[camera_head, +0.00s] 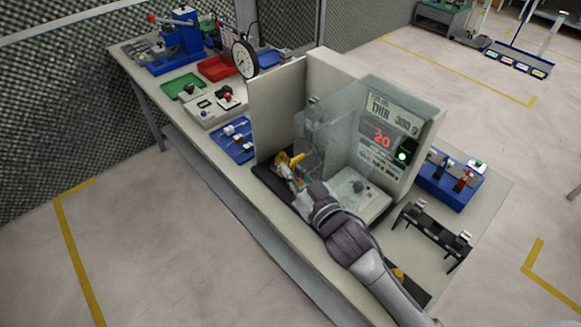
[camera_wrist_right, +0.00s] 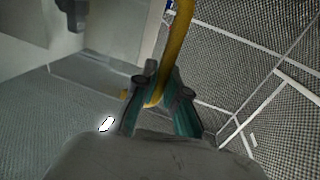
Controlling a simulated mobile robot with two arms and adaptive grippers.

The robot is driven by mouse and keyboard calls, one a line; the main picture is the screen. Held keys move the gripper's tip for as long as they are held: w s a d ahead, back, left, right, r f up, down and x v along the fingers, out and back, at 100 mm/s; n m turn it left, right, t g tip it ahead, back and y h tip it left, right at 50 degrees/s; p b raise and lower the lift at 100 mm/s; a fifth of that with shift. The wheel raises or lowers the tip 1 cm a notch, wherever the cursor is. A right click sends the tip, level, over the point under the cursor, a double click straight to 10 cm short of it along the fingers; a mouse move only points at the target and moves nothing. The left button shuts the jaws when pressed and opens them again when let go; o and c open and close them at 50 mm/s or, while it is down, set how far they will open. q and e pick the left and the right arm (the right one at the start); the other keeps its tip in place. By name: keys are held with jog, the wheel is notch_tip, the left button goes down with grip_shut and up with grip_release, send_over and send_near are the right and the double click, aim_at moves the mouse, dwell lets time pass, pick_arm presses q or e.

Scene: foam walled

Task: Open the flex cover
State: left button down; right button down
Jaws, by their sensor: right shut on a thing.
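A yellow handle (camera_head: 291,160) shows at the cover's lower left. My right gripper (camera_head: 287,170) reaches in from the lower right and is at this handle. In the right wrist view the yellow handle (camera_wrist_right: 179,45) runs down between the two teal fingers of the right gripper (camera_wrist_right: 160,95), which are shut on it. The cover appears tilted out from the machine; its exact angle is hard to tell. My left gripper is not in view.
A beige side panel (camera_head: 276,108) stands left of the machine. A blue tray (camera_head: 236,140), a dial gauge (camera_head: 245,59), and red (camera_head: 217,68) and green (camera_head: 186,86) trays lie further left. A black rack (camera_head: 432,232) and a blue fixture (camera_head: 450,184) stand at right.

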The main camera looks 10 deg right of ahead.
jog(key=shift+w, duration=0.1)
jog(key=c, duration=1.5)
grip_release()
jog(key=v, duration=1.2)
